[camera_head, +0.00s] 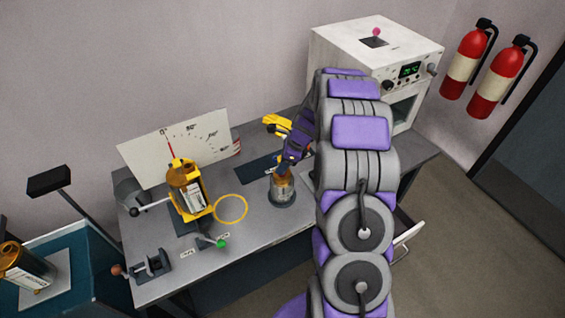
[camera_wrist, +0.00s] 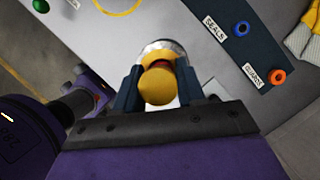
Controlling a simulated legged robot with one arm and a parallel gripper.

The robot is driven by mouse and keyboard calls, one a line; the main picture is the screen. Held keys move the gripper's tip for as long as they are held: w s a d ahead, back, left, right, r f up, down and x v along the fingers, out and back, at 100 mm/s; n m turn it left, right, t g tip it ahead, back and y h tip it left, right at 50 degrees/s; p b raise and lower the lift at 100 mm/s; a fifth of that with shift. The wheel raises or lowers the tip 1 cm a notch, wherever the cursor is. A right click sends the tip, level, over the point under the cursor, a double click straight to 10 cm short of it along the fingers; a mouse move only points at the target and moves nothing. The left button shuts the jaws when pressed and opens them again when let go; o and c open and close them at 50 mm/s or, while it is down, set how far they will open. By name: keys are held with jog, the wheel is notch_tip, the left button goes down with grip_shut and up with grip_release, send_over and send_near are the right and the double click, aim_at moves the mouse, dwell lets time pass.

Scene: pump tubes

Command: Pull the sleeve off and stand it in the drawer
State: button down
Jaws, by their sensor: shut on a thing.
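My gripper (camera_wrist: 158,76) is shut on a yellow-orange rounded piece (camera_wrist: 158,84), with one dark finger on each side. A silver metal part (camera_wrist: 160,46) shows just beyond it. In the head view, my gripper (camera_head: 287,165) is at the top of a metal cylinder (camera_head: 283,190) with an orange-brown upper part. The cylinder stands upright on a dark round base (camera_head: 283,203) on the bench. I cannot tell which part is the sleeve, or whether it has come loose. A pale drawer front with a handle (camera_head: 407,235) juts out under the bench at right, partly behind my arm; its inside is hidden.
A yellow holder (camera_head: 189,190) with an amber-topped canister and a white dial board (camera_head: 178,145) stand left on the bench (camera_head: 240,232). A dark mat (camera_wrist: 245,38) carries coloured rings. A white oven (camera_head: 370,45) stands behind my arm. Yellow gloves (camera_head: 276,124) lie at the back.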

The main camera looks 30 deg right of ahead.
aim_at(279, 158)
jog(key=shift+r, duration=0.15)
jog(key=shift+r+p, duration=2.15)
jog(key=shift+p, duration=0.1)
